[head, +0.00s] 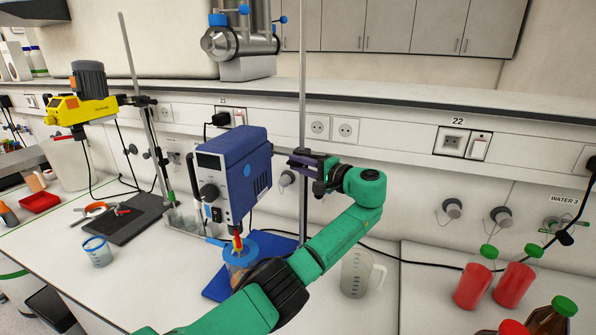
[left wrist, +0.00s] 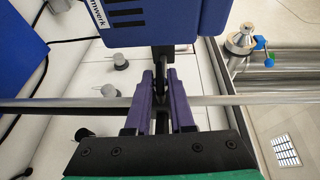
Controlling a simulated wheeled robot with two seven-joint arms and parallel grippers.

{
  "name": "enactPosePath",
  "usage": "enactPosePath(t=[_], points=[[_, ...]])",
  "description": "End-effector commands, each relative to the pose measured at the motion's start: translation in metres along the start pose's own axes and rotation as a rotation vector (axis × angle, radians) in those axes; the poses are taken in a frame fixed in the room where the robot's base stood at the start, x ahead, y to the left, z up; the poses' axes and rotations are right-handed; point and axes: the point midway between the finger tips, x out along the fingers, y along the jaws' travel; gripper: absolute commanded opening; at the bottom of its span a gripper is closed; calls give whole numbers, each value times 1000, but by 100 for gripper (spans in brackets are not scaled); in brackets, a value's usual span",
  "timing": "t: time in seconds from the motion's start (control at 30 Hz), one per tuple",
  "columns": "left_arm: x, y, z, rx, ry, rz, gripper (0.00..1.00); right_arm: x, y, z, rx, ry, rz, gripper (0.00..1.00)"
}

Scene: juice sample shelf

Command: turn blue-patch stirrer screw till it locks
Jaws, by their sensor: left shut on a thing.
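My left gripper (head: 303,160) has purple fingers and is at the rod, just right of the stirrer. In the left wrist view its fingers (left wrist: 163,78) are closed on a dark clamp screw (left wrist: 164,62) beside the rod (left wrist: 75,102). The fingers cover much of the screw, so its turn angle cannot be read. My right gripper is out of view.
A clear jug (head: 357,274) stands right of my forearm. Red bottles (head: 475,280) stand at the right. A yellow stirrer (head: 82,105) is on another stand at the left. A shelf (head: 400,98) runs behind.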

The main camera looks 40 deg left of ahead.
Motion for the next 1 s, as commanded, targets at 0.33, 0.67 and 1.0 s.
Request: enactPosePath(t=[0.33,0.67,1.0], points=[[1,1,0,30,1,-72,0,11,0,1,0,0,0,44],[0,1,0,32,1,-74,0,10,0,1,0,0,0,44],[0,1,0,32,-1,-73,47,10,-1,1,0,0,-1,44]])
